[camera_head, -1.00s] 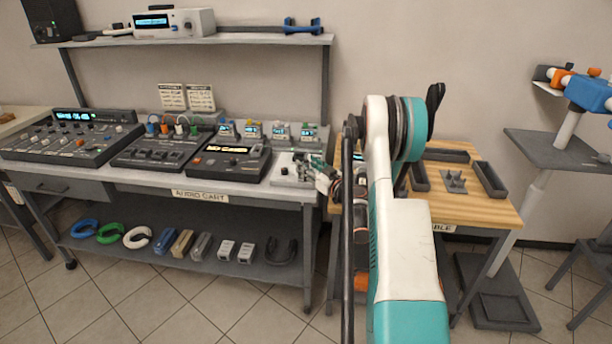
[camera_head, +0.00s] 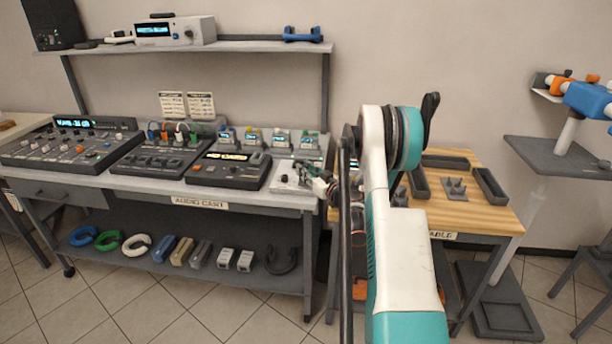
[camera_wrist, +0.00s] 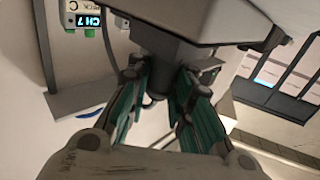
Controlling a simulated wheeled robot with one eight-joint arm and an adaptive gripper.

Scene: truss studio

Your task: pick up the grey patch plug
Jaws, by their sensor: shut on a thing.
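My gripper (camera_head: 308,177) reaches left from my arm, at the right end of the audio cart, low over a pale plate (camera_head: 288,180). In the wrist view its teal fingers (camera_wrist: 165,78) close in on a dark grey body, which I take to be the grey patch plug (camera_wrist: 168,48). The gripper is shut on it. The plug's far end and whether it touches anything beneath are hidden. In the head view it is too small to make out.
The audio cart (camera_head: 250,200) carries a mixer (camera_head: 65,145), dark consoles (camera_head: 230,168) and several small display boxes. A wooden table (camera_head: 480,212) with grey trays stands right, partly behind my arm.

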